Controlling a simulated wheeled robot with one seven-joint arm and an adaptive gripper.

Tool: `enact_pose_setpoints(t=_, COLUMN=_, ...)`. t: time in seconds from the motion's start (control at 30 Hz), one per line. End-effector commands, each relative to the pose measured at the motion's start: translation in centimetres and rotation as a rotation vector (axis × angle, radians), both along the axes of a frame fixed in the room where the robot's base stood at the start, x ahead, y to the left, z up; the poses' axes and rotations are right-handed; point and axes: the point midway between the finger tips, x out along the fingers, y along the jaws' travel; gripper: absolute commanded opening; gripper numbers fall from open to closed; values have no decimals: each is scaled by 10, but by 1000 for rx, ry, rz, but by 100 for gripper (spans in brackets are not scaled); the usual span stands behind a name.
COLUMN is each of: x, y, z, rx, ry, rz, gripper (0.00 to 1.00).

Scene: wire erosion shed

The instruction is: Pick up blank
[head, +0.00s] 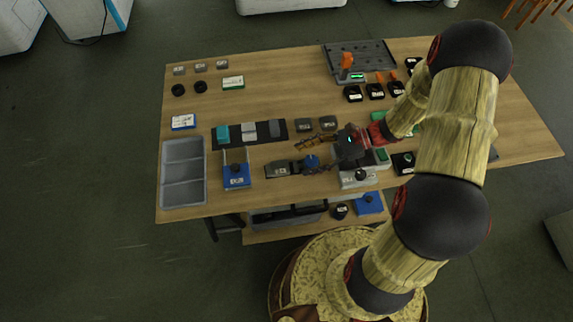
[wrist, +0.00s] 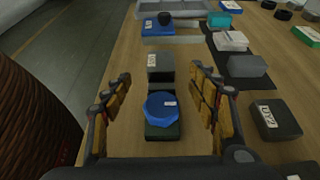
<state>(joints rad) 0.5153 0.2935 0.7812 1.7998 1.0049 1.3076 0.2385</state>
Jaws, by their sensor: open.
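No thing carries a readable "blank" label, so I cannot tell for certain which is the blank. A grey labelled block (wrist: 160,66) lies just past my fingertips in the wrist view; it also shows in the head view (head: 278,170). Nearer, a blue many-sided piece (wrist: 163,104) sits on a dark block (wrist: 163,131), between my spread fingers. My gripper (wrist: 160,78) is open and empty, low over the bench, pointing left in the head view. A dark mat bears a teal block (head: 222,134), a whitish block (head: 249,132) and a grey block (head: 274,129).
Dark labelled blocks (wrist: 275,118) stand right of my fingers in the wrist view. A blue fixture with a black knob (head: 236,176) and a grey compartment tray (head: 163,173) lie farther left on the wooden bench (head: 265,60).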

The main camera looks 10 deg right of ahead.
Motion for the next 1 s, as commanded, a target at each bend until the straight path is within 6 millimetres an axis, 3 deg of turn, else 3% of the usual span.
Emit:
enact_pose_setpoints(t=0.37, x=1, y=32, z=-16, rx=6, ry=6, rz=-6, gripper=59)
enact_pose_setpoints(t=0.63, x=3, y=66, z=-28, rx=6, ry=5, rz=-5, gripper=59)
enact_pose_setpoints(t=1.0, x=4, y=73, z=-28, rx=5, ry=4, rz=-7, gripper=57)
